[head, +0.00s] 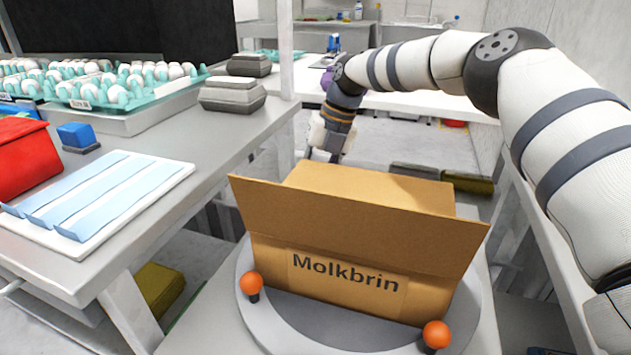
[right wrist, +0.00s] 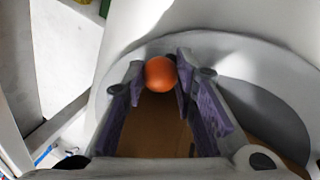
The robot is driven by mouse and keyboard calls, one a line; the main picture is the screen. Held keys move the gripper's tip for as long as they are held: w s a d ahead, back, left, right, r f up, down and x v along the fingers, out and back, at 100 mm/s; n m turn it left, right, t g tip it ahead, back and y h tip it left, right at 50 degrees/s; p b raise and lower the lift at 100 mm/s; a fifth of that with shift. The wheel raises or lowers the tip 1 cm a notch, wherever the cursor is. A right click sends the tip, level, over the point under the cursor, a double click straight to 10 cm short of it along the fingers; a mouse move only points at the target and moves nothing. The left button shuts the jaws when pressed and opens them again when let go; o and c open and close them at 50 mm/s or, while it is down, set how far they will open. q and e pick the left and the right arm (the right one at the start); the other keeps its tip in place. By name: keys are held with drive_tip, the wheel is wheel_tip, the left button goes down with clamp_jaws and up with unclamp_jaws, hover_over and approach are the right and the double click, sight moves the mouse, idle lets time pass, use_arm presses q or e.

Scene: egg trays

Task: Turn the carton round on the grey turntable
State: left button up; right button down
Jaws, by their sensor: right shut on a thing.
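The brown carton (head: 350,240), lettered "Molkbrin", stands on the round grey turntable (head: 300,328) with flaps raised. Two orange ball knobs stand on the turntable's near rim, one at the left (head: 251,283) and one at the right (head: 436,335). My right gripper (head: 326,153) reaches down behind the carton at its far left, its fingertips hidden there in the head view. In the right wrist view my right gripper (right wrist: 161,72) is shut on another orange knob (right wrist: 160,74) at the turntable's edge (right wrist: 245,75). My left gripper is not in view.
A grey table (head: 215,150) at the left holds egg trays (head: 130,100), grey cartons (head: 232,94), a red box (head: 28,160) and a white board with blue strips (head: 100,190). A metal post (head: 285,50) rises behind the carton.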

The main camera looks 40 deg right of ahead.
drive_tip(key=shift+f, duration=0.1)
drive_tip(key=c, duration=1.3)
unclamp_jaws()
drive_tip(key=shift+d+r, duration=0.15)
drive_tip(key=shift+r, duration=0.35)
drive_tip(key=v, duration=1.1)
drive_tip(key=shift+s, duration=0.1)
